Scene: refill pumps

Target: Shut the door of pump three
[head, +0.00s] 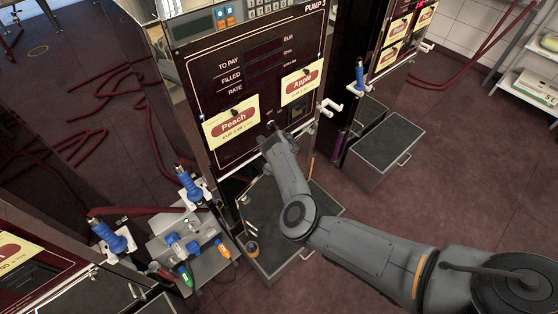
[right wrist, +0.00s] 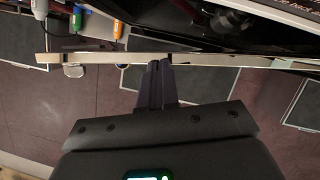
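Pump three (head: 262,70) stands in the middle of the head view. Its dark front panel carries yellow Peach (head: 233,122) and Apple (head: 301,84) labels. My right gripper (head: 268,134) is at the lower part of this front, below the labels. In the right wrist view its two dark fingers (right wrist: 160,84) are together, with their tips at a long thin pale edge (right wrist: 215,60), which looks like the door's edge. I cannot tell whether they touch it. Behind that edge is a dark space. How far the door stands open is not clear. My left gripper is not in view.
A grey box (head: 385,150) with a handle stands on the floor to the right. Blue nozzles (head: 190,184) and a grey unit with coloured connectors (head: 190,240) stand at the left. Dark red hoses (head: 85,105) lie on the floor. A shelf (head: 535,80) is at the far right.

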